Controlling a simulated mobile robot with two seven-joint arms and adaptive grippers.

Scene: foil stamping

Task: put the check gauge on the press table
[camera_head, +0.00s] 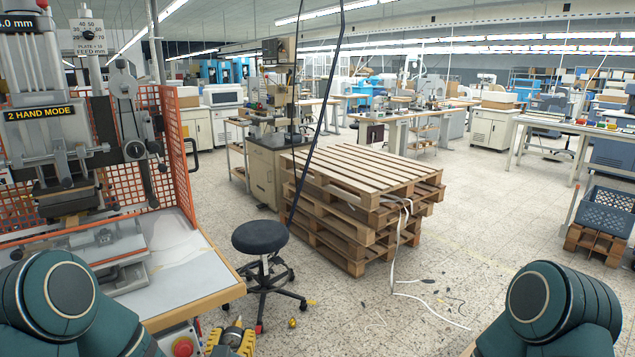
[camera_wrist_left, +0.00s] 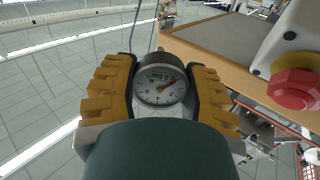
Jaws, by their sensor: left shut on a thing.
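The check gauge (camera_wrist_left: 162,85), a round dial with a pale face and a red needle, sits between the ridged yellow fingers of my left gripper (camera_wrist_left: 160,90) in the left wrist view. The gripper is shut on it. My right gripper is out of view.
A red stop button (camera_head: 183,347) on a box is by the table's front edge. The press (camera_head: 65,150) and an orange mesh guard (camera_head: 180,150) stand behind the table. A black stool (camera_head: 260,237) and stacked pallets (camera_head: 365,205) are to the right. The table's right part looks bare.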

